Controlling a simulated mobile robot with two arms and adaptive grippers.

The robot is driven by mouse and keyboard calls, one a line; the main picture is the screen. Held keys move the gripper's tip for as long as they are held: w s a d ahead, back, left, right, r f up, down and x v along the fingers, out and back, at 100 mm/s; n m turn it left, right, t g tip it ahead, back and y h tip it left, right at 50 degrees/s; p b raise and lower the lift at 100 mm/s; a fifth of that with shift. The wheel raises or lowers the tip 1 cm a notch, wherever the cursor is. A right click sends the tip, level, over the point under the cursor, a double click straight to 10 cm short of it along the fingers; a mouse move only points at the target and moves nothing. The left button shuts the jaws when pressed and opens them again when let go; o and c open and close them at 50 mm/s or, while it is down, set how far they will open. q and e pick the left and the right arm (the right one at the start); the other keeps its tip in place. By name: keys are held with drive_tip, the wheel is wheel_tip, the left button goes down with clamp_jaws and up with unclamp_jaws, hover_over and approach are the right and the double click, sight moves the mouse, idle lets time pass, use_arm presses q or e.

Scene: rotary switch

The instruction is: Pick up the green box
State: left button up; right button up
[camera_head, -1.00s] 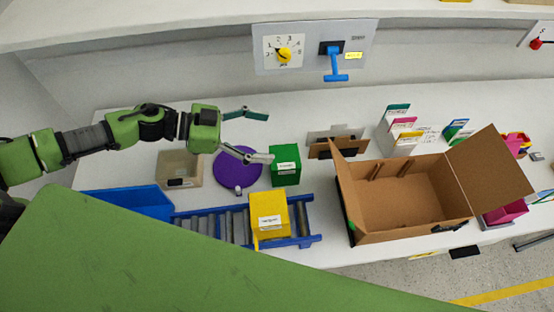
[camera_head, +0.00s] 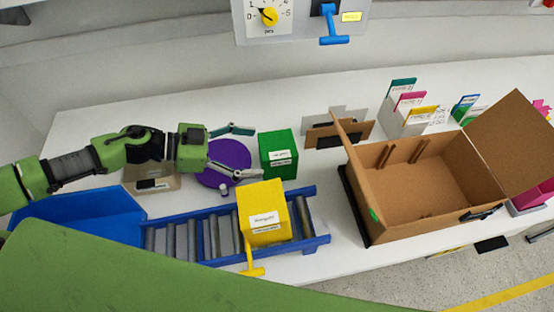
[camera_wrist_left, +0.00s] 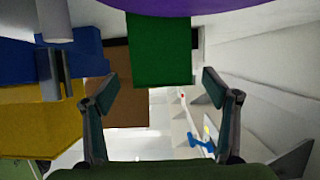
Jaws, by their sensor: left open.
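The green box (camera_head: 279,155) with a white label stands on the white table, just right of the purple disc. My left gripper (camera_head: 246,153) is open, its two fingers spread and pointing right toward the green box. The box lies just beyond the fingertips, and nothing is between them. In the left wrist view the green box (camera_wrist_left: 160,52) is at the top centre, ahead of the open left gripper (camera_wrist_left: 158,82). My right gripper is not in view.
A yellow box (camera_head: 262,215) sits on the blue roller conveyor (camera_head: 322,240) in front of the green box. The purple disc (camera_head: 212,178) lies under the gripper. An open cardboard box (camera_head: 375,190) is at the right, and a blue bin (camera_head: 75,215) at the left.

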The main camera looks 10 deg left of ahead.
sight(274, 150)
use_arm(q)
drive_tip(key=x, duration=0.2)
drive_tip(key=p+x, duration=0.1)
drive_tip(key=x, duration=0.3)
drive_tip(key=shift+w+r+p, duration=0.15)
drive_tip(key=shift+r+p, duration=0.2)
drive_tip(key=shift+w+d+f, duration=0.2)
drive_tip(key=shift+d+f, duration=0.05)
drive_tip(key=shift+d, duration=0.2)
drive_tip(key=c, duration=1.4)
